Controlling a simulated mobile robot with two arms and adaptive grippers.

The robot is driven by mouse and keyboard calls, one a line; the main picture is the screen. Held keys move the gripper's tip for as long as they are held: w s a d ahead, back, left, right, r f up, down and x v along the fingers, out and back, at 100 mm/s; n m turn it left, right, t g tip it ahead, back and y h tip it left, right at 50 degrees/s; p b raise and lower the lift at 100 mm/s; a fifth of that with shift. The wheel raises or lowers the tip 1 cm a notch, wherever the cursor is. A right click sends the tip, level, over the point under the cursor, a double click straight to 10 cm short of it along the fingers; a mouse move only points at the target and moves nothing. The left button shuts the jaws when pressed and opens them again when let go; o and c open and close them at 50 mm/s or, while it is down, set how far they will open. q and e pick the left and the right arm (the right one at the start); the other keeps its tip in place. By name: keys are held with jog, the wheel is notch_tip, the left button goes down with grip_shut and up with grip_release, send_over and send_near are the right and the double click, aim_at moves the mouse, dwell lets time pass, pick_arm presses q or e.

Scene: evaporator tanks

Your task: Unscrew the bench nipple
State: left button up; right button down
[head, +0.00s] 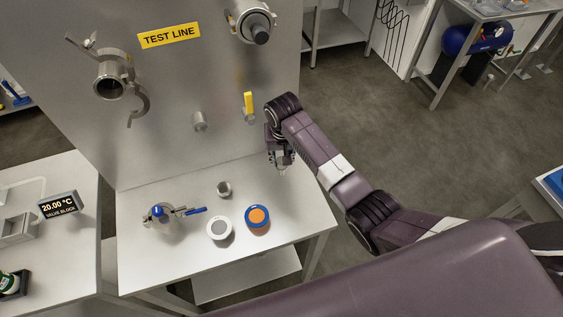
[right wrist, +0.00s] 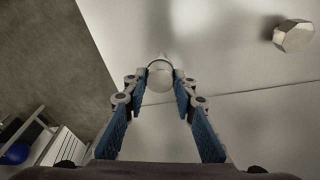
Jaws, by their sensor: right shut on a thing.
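My right gripper (head: 282,160) is at the right end of the test bench, low in front of the steel panel. In the right wrist view its two blue-padded fingers (right wrist: 160,88) are shut on a pale, round-ended metal piece, which I take for the bench nipple (right wrist: 160,72). In the head view the gripper hides this piece. I cannot tell whether it is still attached to anything. My left gripper is not in view.
The bench (head: 150,262) carries a blue-handled clamp fitting (head: 160,214), a small metal cup (head: 224,188), a white ring (head: 219,229) and a blue-orange disc (head: 257,216). A yellow-handled valve (head: 249,103) and a metal stub (head: 199,121) stick out of the panel.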

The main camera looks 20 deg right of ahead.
jog(key=n, duration=0.3)
jog(key=shift+d+n+y, duration=0.1)
jog(key=shift+n+y, duration=0.2)
jog(key=shift+n, duration=0.7)
jog(key=n, duration=0.3)
jog(key=shift+y, duration=0.4)
jog(key=shift+n, duration=1.1)
jog(key=shift+n+g, duration=0.3)
jog(key=shift+n, duration=0.3)
jog(key=n, duration=0.4)
jog(key=shift+g+y+b, duration=0.3)
jog(key=shift+y, duration=0.1)
